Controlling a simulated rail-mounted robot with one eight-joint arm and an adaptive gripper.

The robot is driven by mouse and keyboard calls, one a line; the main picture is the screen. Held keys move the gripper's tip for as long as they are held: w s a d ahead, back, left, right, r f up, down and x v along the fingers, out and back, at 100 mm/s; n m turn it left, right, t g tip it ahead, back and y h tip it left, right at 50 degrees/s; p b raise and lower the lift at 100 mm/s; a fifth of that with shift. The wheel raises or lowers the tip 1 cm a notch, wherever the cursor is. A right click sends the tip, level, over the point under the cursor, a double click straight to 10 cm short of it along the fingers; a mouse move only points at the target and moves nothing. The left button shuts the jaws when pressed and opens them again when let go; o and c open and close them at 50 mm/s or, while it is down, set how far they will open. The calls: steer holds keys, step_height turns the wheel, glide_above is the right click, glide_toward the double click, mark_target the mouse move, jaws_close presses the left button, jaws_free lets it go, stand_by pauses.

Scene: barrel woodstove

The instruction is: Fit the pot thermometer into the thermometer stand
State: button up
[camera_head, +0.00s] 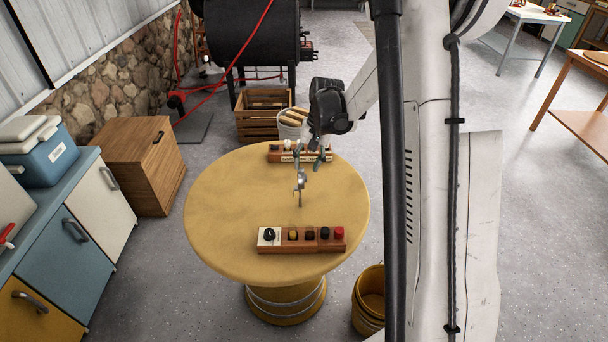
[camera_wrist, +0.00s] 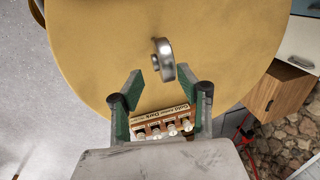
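The pot thermometer (camera_head: 300,180) looks like a silver dial with a thin stem pointing down, over the middle of the round table. In the wrist view its metal head (camera_wrist: 163,58) shows just beyond the fingertips. My gripper (camera_head: 308,162) is above the table; its two green-padded fingers (camera_wrist: 162,82) are spread apart with a gap around the head's line, touching nothing that I can see. Whether the stem tip meets the table is unclear. A wooden block rack (camera_head: 300,247) with a white section and several coloured knobs lies at the table's front; I cannot tell which part is the thermometer stand.
A second labelled wooden rack (camera_head: 286,158) lies at the back of the yellow table (camera_head: 225,205), partly behind my gripper. It shows between the fingers in the wrist view (camera_wrist: 150,121). A white bucket (camera_head: 291,122) and wooden crate (camera_head: 258,126) stand behind. The table's left side is clear.

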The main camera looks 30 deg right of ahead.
steer(key=s+a+r+n+t+h, duration=0.1)
steer(key=s+a+r, duration=0.2)
steer(key=r, duration=0.3)
steer(key=s+a+r, duration=0.3)
steer(key=r, duration=0.4)
steer(key=s+a+r+n+t, duration=0.1)
steer(key=s+a+r, duration=0.1)
steer(key=s, duration=0.4)
steer(key=s+a+r+n+t, duration=0.2)
steer(key=s+a, duration=0.3)
steer(key=s, duration=0.2)
steer(key=s+a+r+n+t+h, duration=0.1)
steer(key=s+a+r, duration=0.1)
steer(key=s+a, duration=0.2)
steer(key=s, duration=0.2)
steer(key=shift+s+t, duration=0.3)
steer(key=shift+t, duration=0.1)
steer(key=shift+o, duration=0.3)
steer(key=shift+s+n, duration=0.25)
steer(key=shift+n, duration=0.05)
steer(key=shift+o, duration=0.8)
steer(key=shift+s+a, duration=0.1)
